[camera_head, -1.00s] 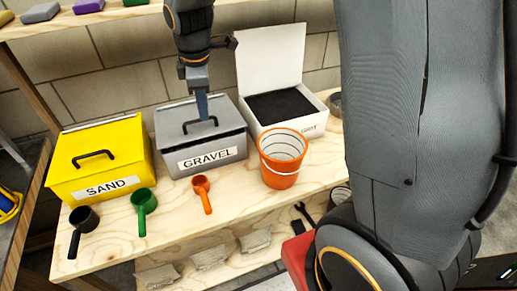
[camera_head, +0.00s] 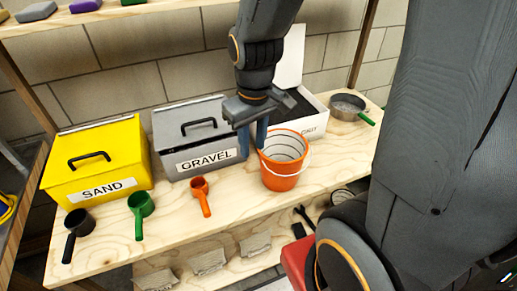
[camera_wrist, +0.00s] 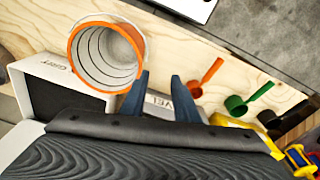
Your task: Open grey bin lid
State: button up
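The grey bin (camera_head: 232,165), labelled GRAVEL, stands on the wooden bench between the yellow bin and the white bin. Its grey lid (camera_head: 172,125) appears down, with a dark bar handle (camera_head: 198,124) on top. My gripper (camera_head: 255,140) is to the right of the handle, by the bin's right side and just behind the orange bucket. In the wrist view my two blue fingers (camera_wrist: 160,95) are spread apart with nothing held between them. Part of the grey bin's label (camera_wrist: 160,101) shows beyond them; most of the bin is hidden there by my gripper body.
An orange bucket (camera_head: 283,182) stands close to my fingers. The white GRIT bin (camera_head: 314,122) has its lid up. The yellow SAND bin (camera_head: 120,165) is closed at left. Black, green (camera_head: 139,207) and orange (camera_head: 200,188) scoops lie in front. A pan (camera_head: 347,105) sits far right.

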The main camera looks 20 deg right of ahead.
jog(key=shift+s+d+f+m, duration=0.15)
jog(key=shift+s+d+m, duration=0.05)
jog(key=shift+s+m, duration=0.25)
jog(key=shift+s+d+f+m, duration=0.15)
jog(key=shift+s+m, duration=0.2)
jog(key=shift+s, duration=0.2)
jog(key=c, duration=0.5)
jog(key=shift+w+a+n, duration=0.1)
jog(key=shift+w+n, duration=0.25)
jog(key=shift+n, duration=0.25)
grip_shut()
jog(key=n+t+b, duration=0.5)
jog(key=n+b, duration=0.3)
jog(key=n, duration=2.6)
send_near(203, 130)
jog(key=b+x, duration=0.3)
jog(key=x, duration=0.1)
jog(key=shift+f, duration=0.35)
